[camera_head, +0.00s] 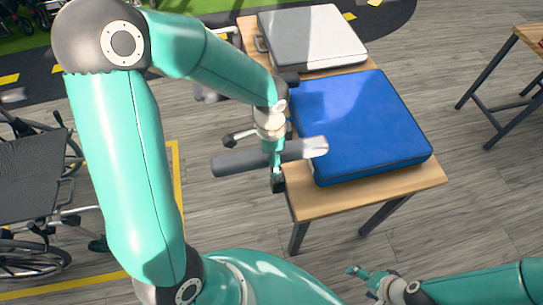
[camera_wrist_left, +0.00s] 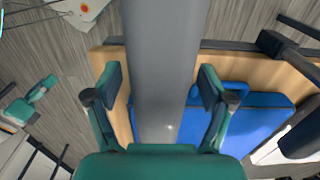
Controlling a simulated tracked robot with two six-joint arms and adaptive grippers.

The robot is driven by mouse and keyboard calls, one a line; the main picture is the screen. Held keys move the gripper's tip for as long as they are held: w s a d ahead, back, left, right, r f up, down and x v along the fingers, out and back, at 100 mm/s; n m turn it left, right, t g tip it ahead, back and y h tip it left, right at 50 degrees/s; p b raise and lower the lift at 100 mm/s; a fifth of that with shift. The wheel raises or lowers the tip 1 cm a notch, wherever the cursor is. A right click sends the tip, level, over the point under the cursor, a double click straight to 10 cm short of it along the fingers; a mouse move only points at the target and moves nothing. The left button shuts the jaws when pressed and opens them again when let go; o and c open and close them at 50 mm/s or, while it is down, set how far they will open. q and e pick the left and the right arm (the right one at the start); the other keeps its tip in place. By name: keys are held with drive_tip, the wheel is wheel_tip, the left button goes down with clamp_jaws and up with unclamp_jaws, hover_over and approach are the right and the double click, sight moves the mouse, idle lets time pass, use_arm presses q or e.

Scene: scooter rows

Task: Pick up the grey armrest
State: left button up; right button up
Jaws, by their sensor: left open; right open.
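The grey armrest (camera_head: 235,162) is a long bar at the left edge of the wooden table in the head view, its light right end overlapping the blue case in the picture. In the left wrist view the armrest (camera_wrist_left: 160,50) runs between the two fingers of my left gripper (camera_wrist_left: 160,85), with a gap on each side. In the head view my left gripper (camera_head: 277,170) is at the armrest's middle, partly hidden by my own wrist. It is open. My right gripper (camera_head: 366,279) is open and empty, low in front of the table. What supports the armrest is unclear.
The wooden table (camera_head: 400,193) bears a blue case (camera_head: 365,125) and a grey-white case (camera_head: 312,35). A wheelchair (camera_head: 30,190) stands at the left. Another table (camera_head: 528,40) is at the right edge. The floor (camera_head: 480,200) between the tables is clear.

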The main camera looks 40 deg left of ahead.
use_arm(q)
drive_tip(key=shift+f, duration=0.3)
drive_tip(key=c, duration=1.5)
clamp_jaws()
drive_tip(key=shift+r, duration=0.2)
